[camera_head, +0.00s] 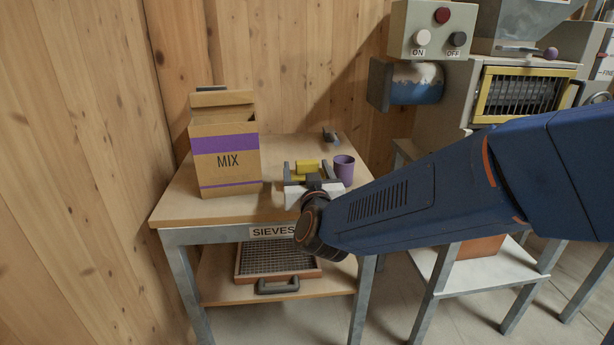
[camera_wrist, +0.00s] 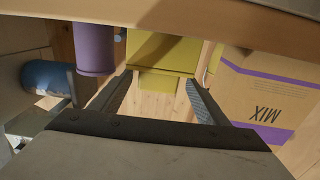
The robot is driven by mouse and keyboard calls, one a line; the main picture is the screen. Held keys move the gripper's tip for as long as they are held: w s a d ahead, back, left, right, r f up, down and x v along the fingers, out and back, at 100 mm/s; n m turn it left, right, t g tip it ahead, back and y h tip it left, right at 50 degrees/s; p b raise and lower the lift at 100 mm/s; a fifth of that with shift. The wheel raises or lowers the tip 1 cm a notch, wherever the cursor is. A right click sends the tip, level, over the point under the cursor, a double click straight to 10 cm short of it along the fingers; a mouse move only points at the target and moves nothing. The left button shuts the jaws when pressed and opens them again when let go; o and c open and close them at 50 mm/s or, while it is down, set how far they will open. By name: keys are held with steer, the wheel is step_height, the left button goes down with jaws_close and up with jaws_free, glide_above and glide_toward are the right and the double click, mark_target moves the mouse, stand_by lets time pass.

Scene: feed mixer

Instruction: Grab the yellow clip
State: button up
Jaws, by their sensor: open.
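The yellow clip (camera_head: 307,166) is on the wooden table, just beyond my gripper (camera_head: 306,173). In the wrist view the yellow clip (camera_wrist: 160,52) is a broad block with a narrower lower part, and it fills the space ahead of the jaws. My gripper (camera_wrist: 159,82) is open, with one dark finger to each side of the clip's lower part. I cannot tell whether either finger touches it. Part of the clip is hidden behind my gripper in the head view.
A purple cup (camera_head: 343,169) stands close to the right of the clip. An open MIX carton (camera_head: 225,160) stands to the left. The wooden table (camera_head: 190,208) has a lower shelf with a sieve (camera_head: 275,259). The mixer (camera_head: 470,85) is at the right.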

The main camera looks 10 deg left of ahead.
steer(key=shift+x, duration=2.8)
steer(key=shift+d+r, duration=0.1)
steer(key=c, duration=1.1)
steer(key=shift+r, duration=0.15)
